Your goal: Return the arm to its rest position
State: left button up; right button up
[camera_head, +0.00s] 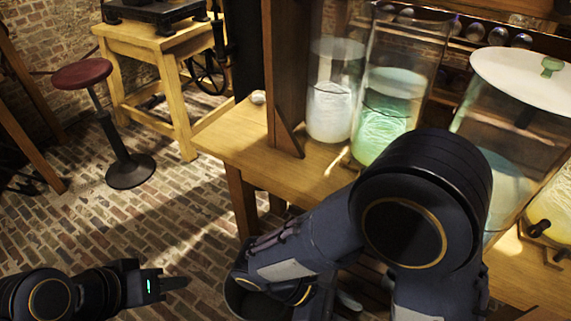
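My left gripper (176,283) is at the lower left, above the brick floor and well clear of the table. It points right, is seen from the side and seems to hold nothing. The fingers overlap, so its opening does not show. My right arm (420,190) is bent in the right foreground, in front of the wooden table (232,142), and covers part of it. My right gripper cannot be made out.
Glass jars with pale (330,108) and green liquid (385,115) stand on the table. A larger jar with a white lid (525,75) is at the right. A red-topped stool (82,73) stands at the left. Brick floor (150,220) is open between.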

jog(key=w+d+r+m+t+y, duration=0.1)
jog(key=d+r+m+t+y, duration=0.65)
jog(key=m+y, duration=0.8)
notch_tip(320, 180, up, 14)
jog(key=d+m+h+p, duration=0.1)
jog(key=p, duration=1.1)
jog(key=shift+d+t, duration=0.3)
jog(key=shift+t, duration=0.15)
